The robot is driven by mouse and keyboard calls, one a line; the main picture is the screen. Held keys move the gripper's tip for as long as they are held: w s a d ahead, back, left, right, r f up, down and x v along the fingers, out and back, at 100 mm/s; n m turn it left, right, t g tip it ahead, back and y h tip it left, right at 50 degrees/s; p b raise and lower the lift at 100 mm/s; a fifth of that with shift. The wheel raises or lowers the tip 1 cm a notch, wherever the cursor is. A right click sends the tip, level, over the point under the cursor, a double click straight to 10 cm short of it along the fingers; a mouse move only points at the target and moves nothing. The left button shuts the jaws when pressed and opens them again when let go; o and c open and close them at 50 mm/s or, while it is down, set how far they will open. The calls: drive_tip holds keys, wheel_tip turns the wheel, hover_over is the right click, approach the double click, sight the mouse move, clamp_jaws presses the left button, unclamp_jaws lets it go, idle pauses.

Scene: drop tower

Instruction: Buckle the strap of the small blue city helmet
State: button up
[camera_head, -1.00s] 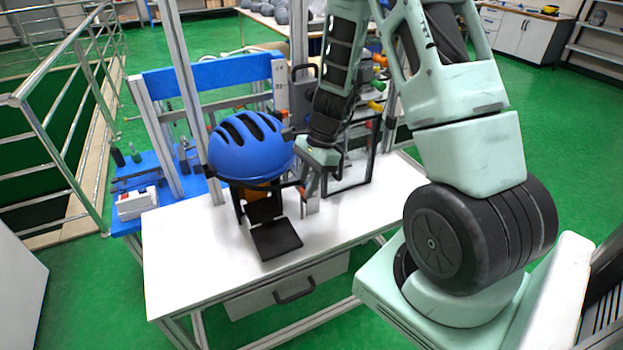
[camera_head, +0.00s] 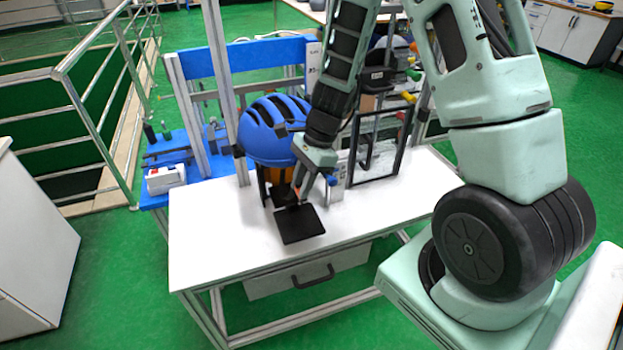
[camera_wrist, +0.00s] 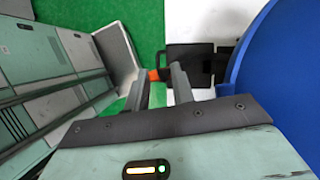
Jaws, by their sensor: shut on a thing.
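The blue helmet (camera_head: 262,140), with dark vents, sits upright on a stand at the back of the white table (camera_head: 215,240). Its blue shell fills the right edge of the wrist view (camera_wrist: 285,85). A black flat plate (camera_head: 299,224) lies in front of the stand. My gripper (camera_head: 301,194) is low in front of the helmet's right side, above the plate, and covers part of the helmet. In the wrist view its fingers (camera_wrist: 164,74) are close together, with a small orange piece (camera_wrist: 153,75) at the tips, seemingly a strap buckle part. The strap itself is not clear.
Metal uprights and a blue crossbeam (camera_head: 240,57) stand behind the helmet. A black frame (camera_head: 375,150) stands to the right. A blue side bench with a white box (camera_head: 165,179) is at left. The table's front left is clear.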

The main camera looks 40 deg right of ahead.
drive_tip(key=shift+w+a+r+p, duration=0.95)
drive_tip(key=shift+w+a+p, duration=1.6)
drive_tip(key=shift+a, duration=3.15)
wheel_tip(320, 180, up, 8)
drive_tip(key=r+p, duration=0.1)
drive_tip(key=p, duration=1)
hover_over(237, 146)
drive_tip(key=shift+a+f, duration=0.1)
drive_tip(key=shift+f, duration=0.15)
drive_tip(key=shift+f+b, duration=0.55)
drive_tip(key=shift+b, duration=0.05)
drive_tip(key=shift+f+b, duration=0.65)
drive_tip(key=shift+f, duration=0.45)
drive_tip(key=shift+f, duration=0.2)
drive_tip(key=o, duration=0.8)
drive_tip(key=shift+o, duration=0.2)
